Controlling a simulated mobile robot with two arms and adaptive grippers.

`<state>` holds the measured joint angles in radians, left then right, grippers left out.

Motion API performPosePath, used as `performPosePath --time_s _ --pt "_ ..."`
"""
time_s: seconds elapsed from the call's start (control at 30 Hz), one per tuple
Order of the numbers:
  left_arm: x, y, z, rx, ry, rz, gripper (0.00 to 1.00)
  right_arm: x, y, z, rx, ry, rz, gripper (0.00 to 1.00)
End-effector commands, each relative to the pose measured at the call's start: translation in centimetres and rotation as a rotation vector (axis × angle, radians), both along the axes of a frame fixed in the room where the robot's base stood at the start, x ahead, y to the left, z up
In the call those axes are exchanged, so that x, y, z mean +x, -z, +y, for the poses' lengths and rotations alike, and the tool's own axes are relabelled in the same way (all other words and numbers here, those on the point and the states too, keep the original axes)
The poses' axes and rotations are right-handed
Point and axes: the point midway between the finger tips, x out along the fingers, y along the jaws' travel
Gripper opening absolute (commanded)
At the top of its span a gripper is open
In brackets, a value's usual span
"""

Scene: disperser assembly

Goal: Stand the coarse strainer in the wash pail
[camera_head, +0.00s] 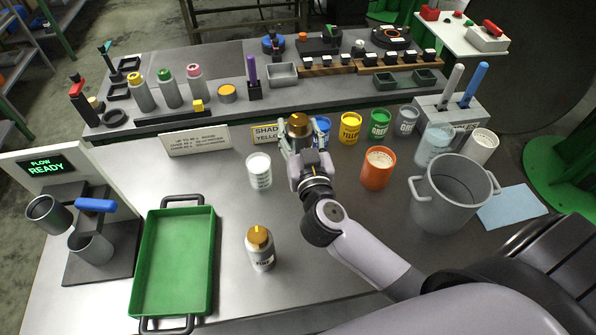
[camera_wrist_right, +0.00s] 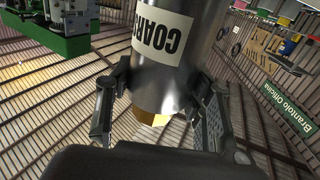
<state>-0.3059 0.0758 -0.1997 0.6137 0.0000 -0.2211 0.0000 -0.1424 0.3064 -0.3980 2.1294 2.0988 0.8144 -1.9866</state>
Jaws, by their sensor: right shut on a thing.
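My right gripper (camera_head: 302,148) is shut on the coarse strainer (camera_head: 298,126), a dark metal cylinder with a gold end, held near the middle of the table in the head view. A similar gold-topped strainer (camera_head: 260,248), labelled seemingly "FINE", stands at the front. My left gripper is out of view.
An orange pot (camera_head: 377,168) stands between the gripper and the pail. A white cup (camera_head: 259,171) is left of the gripper. Several paint cans line the back, including a yellow one (camera_head: 350,128). A green tray (camera_head: 175,262) lies front left. A blue cloth (camera_head: 514,208) lies right.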

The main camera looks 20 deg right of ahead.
Motion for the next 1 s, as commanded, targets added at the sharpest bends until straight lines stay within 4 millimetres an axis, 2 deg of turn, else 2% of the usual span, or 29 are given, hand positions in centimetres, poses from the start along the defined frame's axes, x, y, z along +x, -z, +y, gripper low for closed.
performPosePath --time_s 0.03,0.1,0.3,0.53,0.8,1.0 --pt "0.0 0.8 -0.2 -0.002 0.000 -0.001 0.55 0.0 1.5 0.0 0.001 0.000 -0.001 0.00" --pt "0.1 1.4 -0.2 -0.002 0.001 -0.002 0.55 0.0 3.3 0.0 -0.001 0.001 -0.002 0.00" --pt "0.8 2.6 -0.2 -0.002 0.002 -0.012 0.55 0.0 6.8 0.0 -0.001 -0.001 -0.005 0.00" --pt "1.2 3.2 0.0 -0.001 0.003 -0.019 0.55 0.0 8.4 0.0 -0.001 0.000 -0.006 0.00" --pt "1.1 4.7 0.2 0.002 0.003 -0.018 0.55 0.1 11.9 0.0 0.000 -0.001 -0.005 0.00" --pt "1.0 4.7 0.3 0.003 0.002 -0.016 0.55 0.1 12.0 0.0 0.000 -0.001 -0.007 0.00"
